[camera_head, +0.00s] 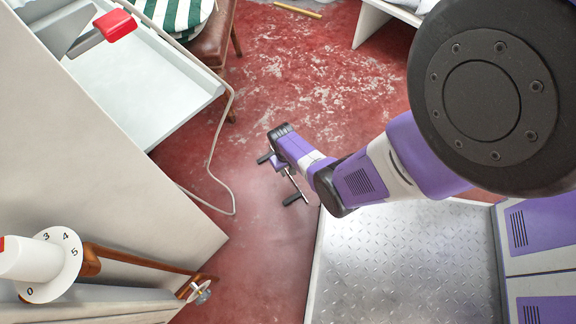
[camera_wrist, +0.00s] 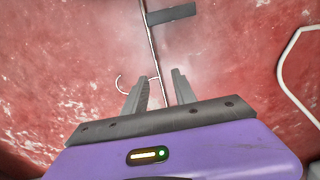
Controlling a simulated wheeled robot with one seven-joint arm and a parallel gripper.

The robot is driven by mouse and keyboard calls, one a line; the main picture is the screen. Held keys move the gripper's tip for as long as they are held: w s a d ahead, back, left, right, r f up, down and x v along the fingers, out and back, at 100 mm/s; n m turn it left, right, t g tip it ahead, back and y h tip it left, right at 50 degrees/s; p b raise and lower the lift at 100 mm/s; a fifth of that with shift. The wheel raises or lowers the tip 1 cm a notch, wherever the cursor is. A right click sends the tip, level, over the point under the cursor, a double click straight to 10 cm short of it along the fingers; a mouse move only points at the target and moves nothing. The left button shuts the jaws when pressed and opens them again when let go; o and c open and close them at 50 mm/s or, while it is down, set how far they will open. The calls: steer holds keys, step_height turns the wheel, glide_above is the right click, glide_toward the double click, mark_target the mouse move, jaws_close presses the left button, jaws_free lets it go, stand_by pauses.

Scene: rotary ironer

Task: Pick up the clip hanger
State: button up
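The clip hanger (camera_head: 290,179) is a thin metal bar with dark clips and a hook, low over or on the red floor in the head view. In the wrist view the hanger (camera_wrist: 153,42) runs up the picture, with a dark clip across it near the top and its hook curling left. My gripper (camera_head: 279,163) is at the hanger in the head view. In the wrist view my gripper (camera_wrist: 158,78) is open, its two fingers on either side of the bar with gaps. The bar's lower end is hidden behind my gripper.
A white machine with a tray (camera_head: 130,85) and a numbered dial (camera_head: 58,262) stands at left. A pale cable (camera_head: 212,150) lies on the floor beside it. A metal tread-plate platform (camera_head: 405,260) is at lower right. Bare red floor surrounds the hanger.

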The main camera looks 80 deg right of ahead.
steer(key=shift+s+d+f+b, duration=0.1)
steer(key=shift+d+f+b, duration=0.1)
steer(key=shift+f+b, duration=0.95)
steer(key=shift+s+d+f+b, duration=0.1)
steer(key=shift+d+f+b, duration=0.15)
steer(key=shift+f+b, duration=0.85)
steer(key=shift+s+d+f+b, duration=0.15)
steer(key=shift+f+b, duration=0.55)
steer(key=shift+f, duration=0.9)
steer(key=shift+w, duration=0.1)
jaws_close()
steer(key=shift+r, duration=0.1)
